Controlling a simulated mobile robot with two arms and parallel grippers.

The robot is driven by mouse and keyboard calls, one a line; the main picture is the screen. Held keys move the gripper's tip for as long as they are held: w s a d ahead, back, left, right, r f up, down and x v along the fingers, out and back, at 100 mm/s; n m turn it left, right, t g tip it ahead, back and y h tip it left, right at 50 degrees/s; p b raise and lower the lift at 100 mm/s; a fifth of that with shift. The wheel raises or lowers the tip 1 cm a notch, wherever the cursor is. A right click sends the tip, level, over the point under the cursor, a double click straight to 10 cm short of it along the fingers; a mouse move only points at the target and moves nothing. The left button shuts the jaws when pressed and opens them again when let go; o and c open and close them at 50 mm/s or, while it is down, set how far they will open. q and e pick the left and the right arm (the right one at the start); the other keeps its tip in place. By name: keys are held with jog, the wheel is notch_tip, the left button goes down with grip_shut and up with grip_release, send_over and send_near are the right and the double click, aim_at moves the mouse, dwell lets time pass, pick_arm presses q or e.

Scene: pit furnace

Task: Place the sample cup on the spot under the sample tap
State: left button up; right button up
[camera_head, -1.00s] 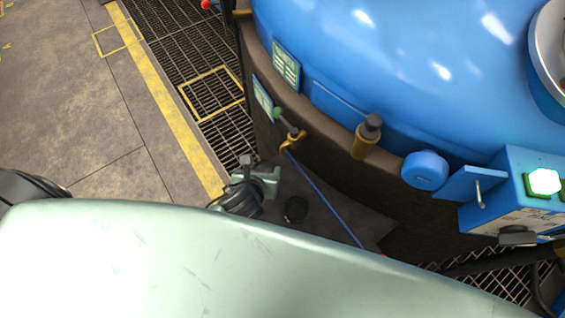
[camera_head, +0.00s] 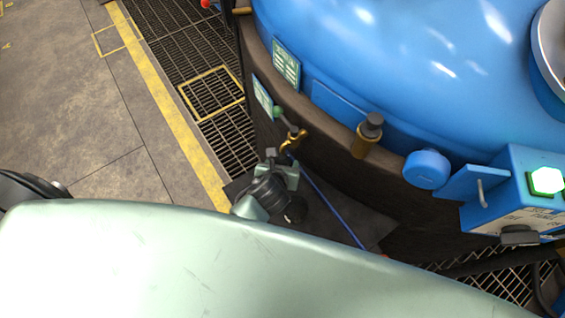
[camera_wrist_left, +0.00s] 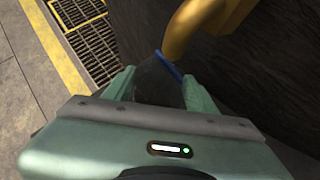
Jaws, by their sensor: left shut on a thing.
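The brass sample tap (camera_head: 293,141) with a green-tipped handle sticks out from the dark furnace wall. It looms large at the top of the left wrist view (camera_wrist_left: 198,25). My left gripper (camera_head: 283,164) is just below and left of the tap in the head view. In the left wrist view its pale green fingers (camera_wrist_left: 160,90) are shut on a dim, see-through thing between them, apparently the sample cup (camera_wrist_left: 154,84), hard to make out. A dark round spot (camera_head: 295,212) on the dark floor shows beside my wrist, partly covered. My right gripper is out of view.
The blue furnace vessel (camera_head: 400,75) and its dark wall close off the right. A thin blue line (camera_head: 335,212) slants down right from near the tap. Floor grating (camera_head: 212,93) and a yellow stripe (camera_head: 178,127) lie left. A brass fitting (camera_head: 366,138) stands right of the tap.

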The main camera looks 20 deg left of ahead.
pick_arm(q)
jog(key=o, duration=1.3)
jog(key=shift+f, duration=0.1)
jog(key=shift+o, duration=0.2)
jog(key=p+v, duration=0.1)
jog(key=v, duration=1.1)
jog(key=shift+p, duration=0.4)
jog(key=shift+d, duration=0.1)
